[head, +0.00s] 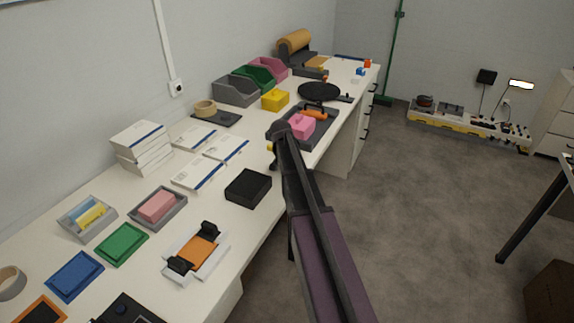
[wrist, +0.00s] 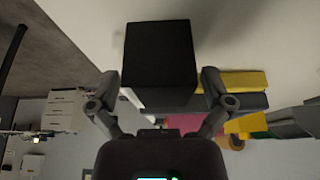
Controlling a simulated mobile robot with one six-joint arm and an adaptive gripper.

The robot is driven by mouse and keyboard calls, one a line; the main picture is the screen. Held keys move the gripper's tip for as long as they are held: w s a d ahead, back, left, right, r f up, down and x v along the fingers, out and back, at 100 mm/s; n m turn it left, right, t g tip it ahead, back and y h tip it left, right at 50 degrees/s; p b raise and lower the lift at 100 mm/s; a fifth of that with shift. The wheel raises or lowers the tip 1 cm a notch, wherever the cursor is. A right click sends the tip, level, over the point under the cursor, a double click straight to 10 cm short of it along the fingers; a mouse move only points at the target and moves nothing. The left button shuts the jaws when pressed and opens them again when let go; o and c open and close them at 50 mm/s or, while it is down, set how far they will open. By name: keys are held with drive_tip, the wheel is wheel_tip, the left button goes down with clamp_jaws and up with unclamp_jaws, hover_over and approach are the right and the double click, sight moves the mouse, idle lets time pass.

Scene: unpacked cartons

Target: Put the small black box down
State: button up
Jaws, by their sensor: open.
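The small black box (head: 248,188) rests on the white desk near its front edge in the head view. In the wrist view, a black box (wrist: 158,55) fills the upper middle, with the pale desk surface around it. My gripper (wrist: 163,88) is open, with one finger at each side of this box. Whether the fingers touch its sides cannot be told. In the head view my arm reaches past the right of the box, and the fingertips are not clear there.
White boxes (head: 139,140) and flat packs stand behind the black box. An orange and white holder (head: 196,249) lies nearer. A grey tray with a pink block (head: 301,126) lies beyond my arm. Bins (head: 237,91) stand at the back. A small bare desk patch (head: 240,232) lies in front of the box.

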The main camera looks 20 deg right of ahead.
drive_tip(key=shift+c, duration=0.2)
drive_tip(key=c, duration=1)
drive_tip(key=shift+c, duration=0.2)
drive_tip(key=shift+r, duration=0.15)
wheel_tip(320, 180, up, 4)
drive_tip(key=p, duration=0.4)
drive_tip(key=shift+f, duration=0.2)
drive_tip(key=s+a, duration=0.2)
drive_tip(key=s, duration=0.5)
drive_tip(key=s+a+r+p, duration=0.1)
drive_tip(key=s+a, duration=0.1)
drive_tip(key=s, duration=0.6)
drive_tip(key=shift+s+a, duration=0.2)
drive_tip(key=shift+a, duration=0.2)
